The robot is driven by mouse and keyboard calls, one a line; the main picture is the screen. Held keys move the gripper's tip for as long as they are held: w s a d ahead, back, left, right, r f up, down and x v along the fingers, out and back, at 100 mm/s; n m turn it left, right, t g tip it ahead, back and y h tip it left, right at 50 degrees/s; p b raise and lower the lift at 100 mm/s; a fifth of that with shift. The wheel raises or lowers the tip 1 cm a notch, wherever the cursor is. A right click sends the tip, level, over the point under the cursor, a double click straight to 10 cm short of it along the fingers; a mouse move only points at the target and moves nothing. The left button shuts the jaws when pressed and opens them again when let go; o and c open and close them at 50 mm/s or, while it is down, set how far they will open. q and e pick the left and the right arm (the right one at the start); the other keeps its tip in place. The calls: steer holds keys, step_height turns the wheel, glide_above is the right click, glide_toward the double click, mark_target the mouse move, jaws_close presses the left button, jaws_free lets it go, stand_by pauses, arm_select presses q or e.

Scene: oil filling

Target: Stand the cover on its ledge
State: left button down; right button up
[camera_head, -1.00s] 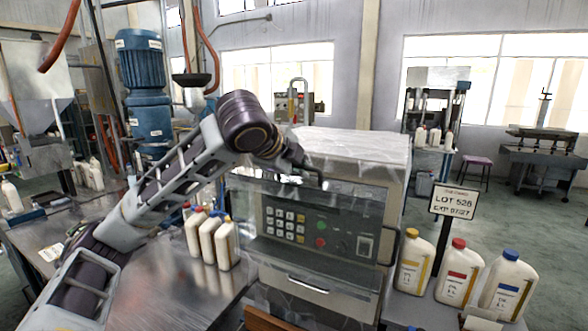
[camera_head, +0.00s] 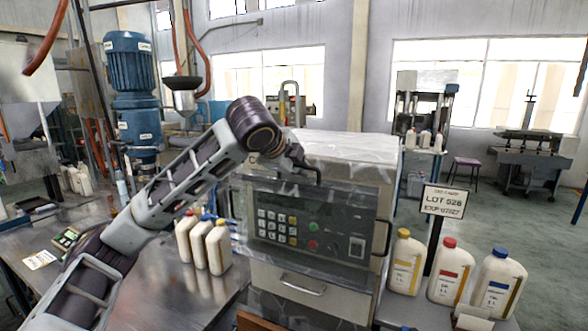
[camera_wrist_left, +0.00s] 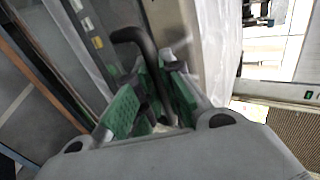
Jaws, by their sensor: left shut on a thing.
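The cover (camera_head: 345,197) appears to be a clear sheet in front of the grey control panel of a white-topped machine; its edges are hard to make out. A dark bent handle (camera_head: 312,172) is at its upper edge, and it also shows in the left wrist view (camera_wrist_left: 135,36). My left gripper (camera_head: 297,163) is shut on this handle; in the left wrist view its green-padded fingers (camera_wrist_left: 150,88) stand either side of it. The ledge cannot be told apart clearly. My right gripper is not in view.
The machine (camera_head: 352,148) stands between two groups of bottles. Capped white bottles (camera_head: 202,245) stand on the metal table at left. More bottles (camera_head: 450,275) stand at right by a lot sign (camera_head: 444,201). A blue motor (camera_head: 130,65) stands behind my arm.

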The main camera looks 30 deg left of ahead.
arm_select(q)
steer(key=shift+w, duration=0.85)
steer(key=shift+f, duration=0.3)
steer(key=shift+r+p, duration=0.1)
steer(key=shift+p, duration=0.55)
steer(key=shift+p, duration=0.35)
stand_by(1.1)
stand_by(0.3)
steer(key=c, duration=1.5)
jaws_free()
steer(key=shift+s, duration=0.1)
steer(key=shift+f, duration=0.2)
